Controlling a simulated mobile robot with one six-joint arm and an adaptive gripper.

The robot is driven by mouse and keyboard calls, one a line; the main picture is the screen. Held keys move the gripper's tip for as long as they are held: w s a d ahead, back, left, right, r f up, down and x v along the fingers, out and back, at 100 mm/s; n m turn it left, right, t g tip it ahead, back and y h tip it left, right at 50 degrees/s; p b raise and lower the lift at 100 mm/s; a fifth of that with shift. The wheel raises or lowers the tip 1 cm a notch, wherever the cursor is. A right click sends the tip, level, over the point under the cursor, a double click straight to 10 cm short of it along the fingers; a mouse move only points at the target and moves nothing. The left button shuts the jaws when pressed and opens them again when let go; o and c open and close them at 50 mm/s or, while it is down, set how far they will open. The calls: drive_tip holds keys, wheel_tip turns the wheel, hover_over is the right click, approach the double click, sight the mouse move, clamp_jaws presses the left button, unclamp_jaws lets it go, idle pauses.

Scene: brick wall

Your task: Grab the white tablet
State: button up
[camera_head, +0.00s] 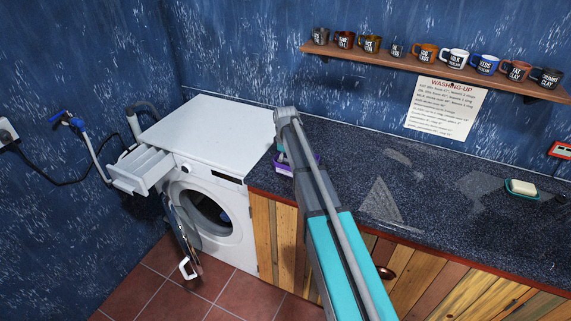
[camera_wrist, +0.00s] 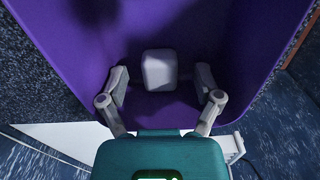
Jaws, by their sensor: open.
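The white tablet (camera_wrist: 159,70) is a small rounded block lying inside a purple box (camera_wrist: 75,55) in the wrist view. My gripper (camera_wrist: 161,86) is open, with one finger on each side of the tablet and a gap to it on both sides. The fingers reach in over the near edge of the box. In the head view the purple box (camera_head: 284,169) sits at the left end of the dark countertop, partly hidden by my arm. The tablet cannot be seen there, and my gripper is mostly hidden behind the arm.
A white washing machine (camera_head: 205,140) stands left of the counter, its detergent drawer (camera_head: 142,170) pulled out and its round door (camera_head: 182,235) open. A shelf (camera_head: 400,61) of mugs hangs above. A soap dish (camera_head: 521,188) lies right on the counter (camera_head: 350,145).

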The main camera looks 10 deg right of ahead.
sight(285, 160)
drive_tip(key=c, duration=1)
drive_tip(key=shift+r, duration=0.2)
drive_tip(key=shift+c, duration=0.2)
wheel_tip(285, 160, up, 3)
drive_tip(key=p, duration=0.3)
drive_tip(key=s+a+r+p, duration=0.2)
drive_tip(key=s+r+p, duration=0.7)
drive_tip(key=s, duration=0.4)
drive_tip(key=shift+s+a+r+p, duration=0.25)
drive_tip(key=shift+s+r+p, duration=0.1)
drive_tip(key=shift+p, duration=0.15)
